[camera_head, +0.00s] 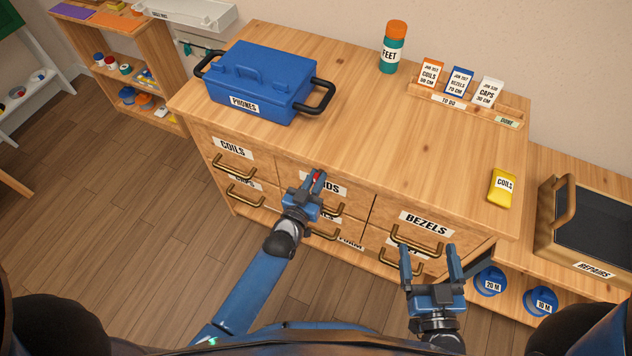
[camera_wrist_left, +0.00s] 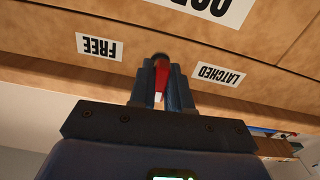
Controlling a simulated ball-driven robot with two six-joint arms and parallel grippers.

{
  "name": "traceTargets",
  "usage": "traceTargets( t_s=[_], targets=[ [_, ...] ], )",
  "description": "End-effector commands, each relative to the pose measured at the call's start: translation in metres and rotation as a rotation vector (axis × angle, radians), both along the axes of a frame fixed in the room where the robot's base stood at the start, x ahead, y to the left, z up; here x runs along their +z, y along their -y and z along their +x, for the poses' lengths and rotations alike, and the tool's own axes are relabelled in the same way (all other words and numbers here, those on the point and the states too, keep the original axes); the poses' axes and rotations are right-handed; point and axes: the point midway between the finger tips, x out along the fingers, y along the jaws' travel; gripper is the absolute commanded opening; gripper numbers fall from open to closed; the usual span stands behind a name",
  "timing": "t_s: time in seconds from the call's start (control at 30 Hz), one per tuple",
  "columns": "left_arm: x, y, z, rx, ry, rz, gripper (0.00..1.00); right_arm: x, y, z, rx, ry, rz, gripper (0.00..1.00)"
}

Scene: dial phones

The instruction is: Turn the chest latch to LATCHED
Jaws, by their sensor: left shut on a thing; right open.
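The chest (camera_head: 365,213) is a wooden drawer cabinet with labelled fronts. Its latch (camera_head: 318,177) shows as a small red piece at the front top edge. In the left wrist view the red latch (camera_wrist_left: 162,74) has a dark round pivot and sits between the upside-down FREE label (camera_wrist_left: 99,46) at left and LATCHED label (camera_wrist_left: 219,75) at right. It points towards neither label clearly. My left gripper (camera_head: 313,181) is shut on the latch, its fingers (camera_wrist_left: 160,88) on either side of it. My right gripper (camera_head: 428,255) is open and empty in front of the BEZELS drawer.
A blue PHONES case (camera_head: 262,78), a FEET bottle (camera_head: 393,48), a card rack (camera_head: 470,104) and a yellow COILS piece (camera_head: 502,187) stand on the chest top. Brass handles (camera_head: 417,243) jut from the drawers. A REPAIRS box (camera_head: 590,222) stands at right. The top's middle is clear.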

Motion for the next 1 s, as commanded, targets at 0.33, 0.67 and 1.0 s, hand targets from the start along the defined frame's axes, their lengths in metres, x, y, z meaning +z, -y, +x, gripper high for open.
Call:
traceTargets(
  t_s=[0.33, 0.67, 1.0],
  targets=[
    [-0.002, 0.000, 0.000, 0.000, -0.132, -0.300, 0.00, -0.021, 0.000, 0.000, 0.000, 0.000, 0.000, 0.90],
    [-0.002, -0.001, 0.000, 0.000, -0.239, -0.534, 0.00, -0.030, 0.000, 0.000, 0.000, 0.000, 0.000, 0.90],
    [-0.001, -0.001, 0.000, 0.001, -0.292, -0.653, 0.00, -0.034, 0.000, 0.000, 0.000, 0.000, 0.000, 0.90]
  ],
)
